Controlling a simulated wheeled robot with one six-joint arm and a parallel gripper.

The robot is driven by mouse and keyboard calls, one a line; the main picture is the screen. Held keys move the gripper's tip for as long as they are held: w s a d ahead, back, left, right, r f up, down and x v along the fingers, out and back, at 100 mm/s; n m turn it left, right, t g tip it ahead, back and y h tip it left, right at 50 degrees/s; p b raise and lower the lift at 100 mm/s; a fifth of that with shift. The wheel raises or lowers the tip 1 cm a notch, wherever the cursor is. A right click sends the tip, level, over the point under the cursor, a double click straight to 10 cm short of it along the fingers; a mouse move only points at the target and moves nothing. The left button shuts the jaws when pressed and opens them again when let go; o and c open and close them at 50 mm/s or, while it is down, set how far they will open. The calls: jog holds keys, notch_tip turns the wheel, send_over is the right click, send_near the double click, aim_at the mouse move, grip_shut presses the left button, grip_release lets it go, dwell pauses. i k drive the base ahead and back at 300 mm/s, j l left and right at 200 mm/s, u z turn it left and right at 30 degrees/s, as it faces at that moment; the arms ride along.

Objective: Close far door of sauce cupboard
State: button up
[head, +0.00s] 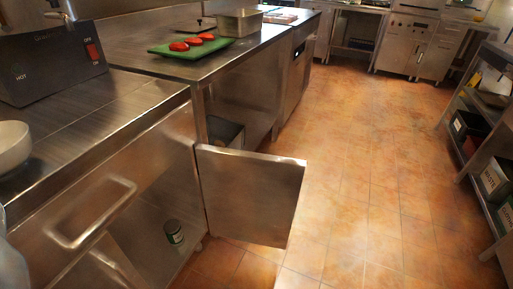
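A flat steel cupboard door (250,195) stands open in the middle of the head view. Its left edge is at the cupboard front, and it sticks out to the right over the tiled floor. To its left is a steel front with a bar handle (92,215); I cannot tell whether this is the near door or a drawer. A small dark jar (174,232) with a pale label shows low down, left of the open door, in the cupboard space. No handle shows on the visible face of the open door. My gripper's fingers are not in view.
A shelf rack (470,140) stands at the right. The tiled aisle (370,160) between is clear.

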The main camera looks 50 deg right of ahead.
aim_at(249, 197)
jog(key=l+u, duration=0.15)
jog(key=l, duration=0.3)
jog(key=l+u, duration=0.2)
jog(key=l, duration=0.25)
jog(key=k+l+u, duration=0.15)
jog(key=l, duration=0.25)
jog(key=k+l+u, duration=0.2)
jog(key=l, duration=0.25)
jog(key=l+u, duration=0.15)
jog(key=l, duration=0.3)
jog(key=k+l+u, duration=0.15)
jog(key=l, duration=0.2)
jog(key=l+u, duration=0.1)
jog(key=l, duration=0.3)
jog(key=k+l+u, duration=0.1)
jog(key=l, duration=0.3)
jog(key=k+l+u, duration=0.1)
jog(key=l, duration=0.3)
jog(key=k+l+u, duration=0.1)
jog(key=l, duration=0.3)
jog(key=k+l+u, duration=0.1)
jog(key=l, duration=0.25)
jog(key=k+l+u, duration=0.1)
jog(key=l, duration=0.3)
jog(key=k+l+u, duration=0.1)
jog(key=k+l, duration=0.15)
jog(key=l, duration=0.1)
